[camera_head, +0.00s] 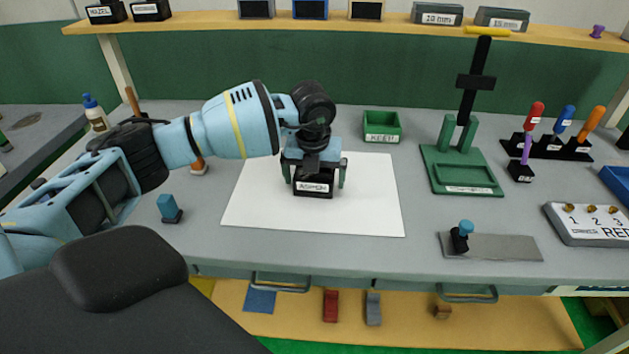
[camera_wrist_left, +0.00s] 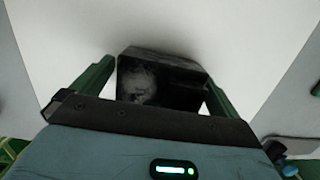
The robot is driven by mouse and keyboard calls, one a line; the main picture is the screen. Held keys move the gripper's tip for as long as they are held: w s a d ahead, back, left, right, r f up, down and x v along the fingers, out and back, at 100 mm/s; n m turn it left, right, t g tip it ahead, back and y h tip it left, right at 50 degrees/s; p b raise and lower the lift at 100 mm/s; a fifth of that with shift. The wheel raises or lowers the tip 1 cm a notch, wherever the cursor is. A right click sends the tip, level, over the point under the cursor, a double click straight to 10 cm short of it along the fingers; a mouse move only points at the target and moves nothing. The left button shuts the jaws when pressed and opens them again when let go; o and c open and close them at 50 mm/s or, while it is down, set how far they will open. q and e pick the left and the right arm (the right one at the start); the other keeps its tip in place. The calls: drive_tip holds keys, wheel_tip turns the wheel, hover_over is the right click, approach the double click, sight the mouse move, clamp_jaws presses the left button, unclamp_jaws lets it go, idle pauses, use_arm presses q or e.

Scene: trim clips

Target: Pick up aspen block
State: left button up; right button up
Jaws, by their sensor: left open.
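The aspen block (camera_head: 313,187) is a dark block with a white label on its front, standing on a white sheet (camera_head: 375,205) on the grey bench. My left gripper (camera_head: 315,174) is right over it, pointing down, with one green finger on each side of the block. In the left wrist view the block (camera_wrist_left: 160,82) shows between the two spread fingers of the gripper (camera_wrist_left: 160,82). The fingers are open, and I cannot tell whether either touches it. The block's top is partly hidden by the gripper in the head view. My right gripper is out of view.
A green tray (camera_head: 382,127) stands behind the sheet. A green stand (camera_head: 462,170) is to the right, with a grey plate (camera_head: 495,247) in front of it. A blue-topped item (camera_head: 169,207) is at the left. The sheet around the block is clear.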

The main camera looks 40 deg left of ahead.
use_arm(q)
drive_tip(key=c, duration=1)
drive_tip(key=shift+r, duration=0.15)
drive_tip(key=shift+r, duration=0.55)
wheel_tip(320, 180, up, 2)
drive_tip(key=shift+r, duration=0.25)
drive_tip(key=s+d, duration=0.3)
drive_tip(key=s, duration=0.1)
drive_tip(key=s+d, duration=0.4)
drive_tip(key=s+d+r, duration=0.1)
drive_tip(key=s+d, duration=0.2)
drive_tip(key=s, duration=0.1)
drive_tip(key=shift+d+r, duration=0.1)
drive_tip(key=shift+d, duration=0.25)
